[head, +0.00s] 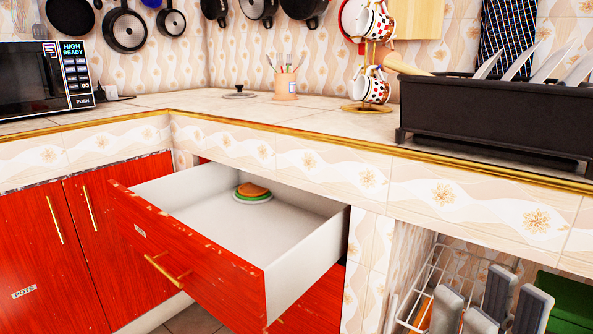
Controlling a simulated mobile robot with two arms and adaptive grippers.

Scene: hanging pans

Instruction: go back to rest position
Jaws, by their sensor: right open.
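My right gripper (489,300) shows at the bottom right edge, with its grey fingers pointing up and spread apart. It is open, and nothing shows between its fingers. It is low, in front of a white wire rack (428,272) under the counter. Most of the right arm is out of the picture. My left gripper is not in view.
A red drawer (190,262) stands pulled out at left centre, with an orange and green stack (252,192) inside. A black dish rack (490,118) and a mug stand (366,108) occupy the counter. Pans (124,30) hang at the back.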

